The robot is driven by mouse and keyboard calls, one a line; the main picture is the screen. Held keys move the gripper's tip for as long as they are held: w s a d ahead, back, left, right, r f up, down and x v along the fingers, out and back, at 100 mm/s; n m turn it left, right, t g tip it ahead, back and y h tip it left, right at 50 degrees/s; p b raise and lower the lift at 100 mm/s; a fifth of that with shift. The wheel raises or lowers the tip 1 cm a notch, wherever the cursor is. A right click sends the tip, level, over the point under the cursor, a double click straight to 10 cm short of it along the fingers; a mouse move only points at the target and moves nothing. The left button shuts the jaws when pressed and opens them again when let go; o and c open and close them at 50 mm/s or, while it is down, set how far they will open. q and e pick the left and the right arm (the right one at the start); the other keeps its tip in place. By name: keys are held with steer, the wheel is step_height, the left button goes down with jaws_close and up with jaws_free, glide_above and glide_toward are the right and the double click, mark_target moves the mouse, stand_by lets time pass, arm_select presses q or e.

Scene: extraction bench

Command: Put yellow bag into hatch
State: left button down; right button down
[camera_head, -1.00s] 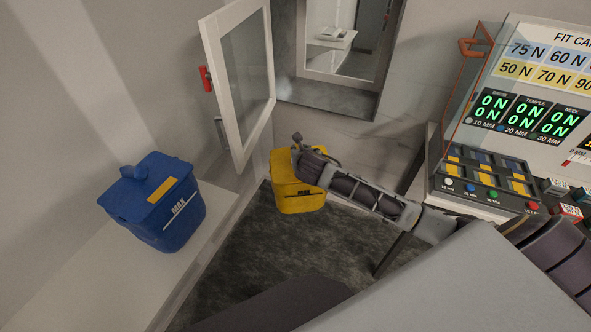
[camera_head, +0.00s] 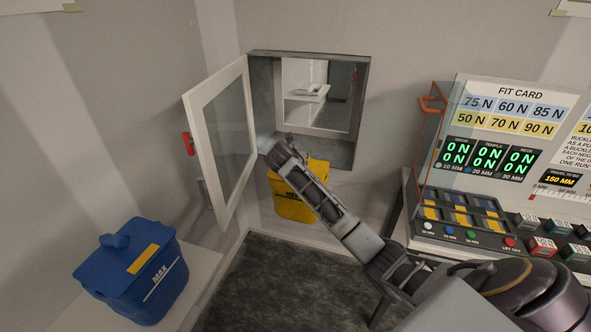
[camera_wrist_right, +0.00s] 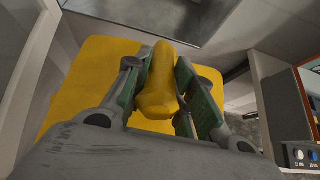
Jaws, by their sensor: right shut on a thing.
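The yellow bag (camera_head: 293,205) hangs below my right gripper (camera_head: 279,146) in the head view, just below and in front of the hatch (camera_head: 262,100). In the right wrist view, the gripper (camera_wrist_right: 160,92) is shut on the handle of the yellow bag (camera_wrist_right: 92,72), one finger on each side. The bag's upper part is partly hidden behind my right arm in the head view. The hatch is a recessed wall opening, and its white-framed glass door (camera_head: 219,140) stands open to the left. My left gripper is not in view.
A blue bag (camera_head: 135,275) stands on the pale ledge (camera_head: 205,265) at lower left. A panel with switches and green readouts (camera_head: 490,155) stands at right, beside my right arm. A red door handle (camera_head: 188,144) sticks out at left. Dark floor (camera_head: 275,280) lies below the bag.

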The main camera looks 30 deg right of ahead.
steer(key=d+r, duration=0.1)
steer(key=w+r+m+g+p, duration=0.1)
steer(key=shift+w+d+r+m+h, duration=0.2)
steer(key=shift+d+r+m+h, duration=0.1)
steer(key=shift+d+r+h, duration=0.1)
steer(key=shift+w+d+r+m+g, duration=0.3)
steer(key=shift+r+m+g, duration=0.1)
steer(key=shift+r+g, duration=0.1)
steer(key=shift+w+a+r+m+g+h+p, duration=0.1)
steer(key=shift+w+r+m+g+h+p, duration=0.2)
steer(key=shift+r+p, duration=0.1)
steer(key=shift+w+a+r+m+g+h+p, duration=0.1)
steer(key=shift+w+r+m+g+h+p, duration=0.1)
steer(key=shift+r+m+p, duration=0.15)
steer(key=shift+w+a+r+m+g, duration=0.15)
steer(key=shift+a+r+m+g, duration=0.25)
steer(key=shift+a+r, duration=0.1)
steer(key=shift+w+d, duration=0.1)
steer(key=shift+d, duration=0.05)
